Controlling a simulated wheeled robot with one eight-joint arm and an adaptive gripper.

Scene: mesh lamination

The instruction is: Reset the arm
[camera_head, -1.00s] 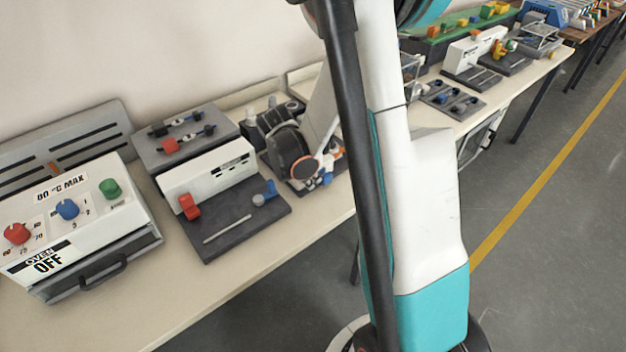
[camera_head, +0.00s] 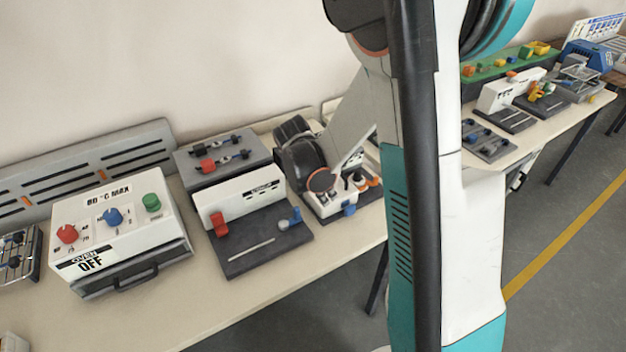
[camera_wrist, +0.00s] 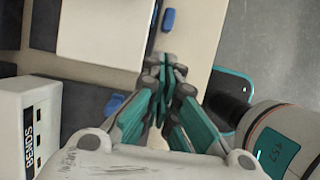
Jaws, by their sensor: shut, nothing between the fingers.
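My gripper (camera_wrist: 165,85) shows in the wrist view, its teal-lined fingers close together and nothing between them. It hangs over the light bench top near the bench's edge, apart from the devices around it. In the head view my arm crosses the middle of the picture. Its bent dark joint is over the bench, beside the white device with orange and blue parts (camera_head: 338,200). The gripper itself is hidden or cannot be made out in the head view.
The oven box (camera_head: 122,225), labelled OFF, stands at the left on the bench (camera_head: 215,312). A black-based station with a red knob (camera_head: 262,243) is right of it. In the wrist view a white box labelled BENDS (camera_wrist: 28,120) is at the left. Grey floor (camera_head: 565,215) is open at right.

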